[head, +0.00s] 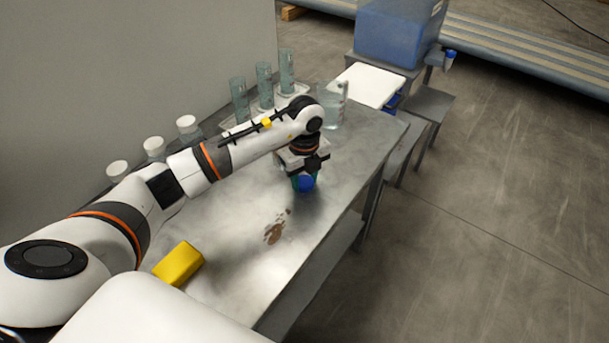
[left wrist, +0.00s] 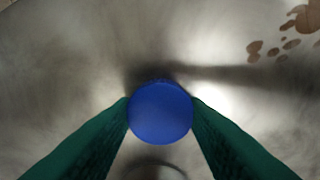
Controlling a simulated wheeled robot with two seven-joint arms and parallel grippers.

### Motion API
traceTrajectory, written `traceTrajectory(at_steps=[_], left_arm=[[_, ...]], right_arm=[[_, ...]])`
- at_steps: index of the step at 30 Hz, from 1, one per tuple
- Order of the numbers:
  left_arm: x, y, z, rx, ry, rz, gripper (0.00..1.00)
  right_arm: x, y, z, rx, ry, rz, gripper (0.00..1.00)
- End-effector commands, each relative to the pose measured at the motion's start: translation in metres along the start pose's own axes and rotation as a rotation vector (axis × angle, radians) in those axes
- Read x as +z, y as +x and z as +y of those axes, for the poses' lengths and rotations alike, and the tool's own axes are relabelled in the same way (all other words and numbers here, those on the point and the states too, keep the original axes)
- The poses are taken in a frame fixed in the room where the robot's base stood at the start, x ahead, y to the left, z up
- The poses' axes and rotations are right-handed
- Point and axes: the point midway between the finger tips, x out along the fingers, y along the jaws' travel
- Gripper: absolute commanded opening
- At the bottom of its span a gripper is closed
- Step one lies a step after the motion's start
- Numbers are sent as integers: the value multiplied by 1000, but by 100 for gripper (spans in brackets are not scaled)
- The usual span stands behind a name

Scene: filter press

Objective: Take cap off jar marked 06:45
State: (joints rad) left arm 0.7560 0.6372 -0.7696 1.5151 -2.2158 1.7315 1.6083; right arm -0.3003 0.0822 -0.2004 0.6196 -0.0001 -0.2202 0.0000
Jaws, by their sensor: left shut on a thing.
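Three jars with white caps stand along the wall side of the table: a near one (head: 117,170), a middle one (head: 154,146) and a far one (head: 187,124). My left arm partly hides them, and no time marking can be read. My left gripper (head: 304,182) points down over the table, well to the right of these jars. Its green fingers are shut on a round blue thing (head: 306,184). The blue thing (left wrist: 161,113) also shows between the fingertips in the left wrist view. What lies beneath it cannot be made out. My right gripper is not in view.
Several tall glass cylinders (head: 264,86) and a clear beaker (head: 332,106) stand at the table's back. A yellow block (head: 178,263) lies near the front, and a brown stain (head: 275,230) marks the metal table (head: 240,275). A blue tank (head: 393,32) stands beyond.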

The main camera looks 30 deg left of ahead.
Motion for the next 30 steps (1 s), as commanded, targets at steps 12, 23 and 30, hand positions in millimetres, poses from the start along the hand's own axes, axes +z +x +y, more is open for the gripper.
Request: traceTrajectory(at_steps=[12, 23, 30], left_arm=[[0, 3, 0, 2, 1, 1, 51], [0, 1, 0, 2, 1, 1, 61], [-1, -28, 1, 7, 3, 4, 61]], right_arm=[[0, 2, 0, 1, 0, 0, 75], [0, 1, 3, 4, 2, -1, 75], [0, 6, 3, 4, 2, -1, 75]])
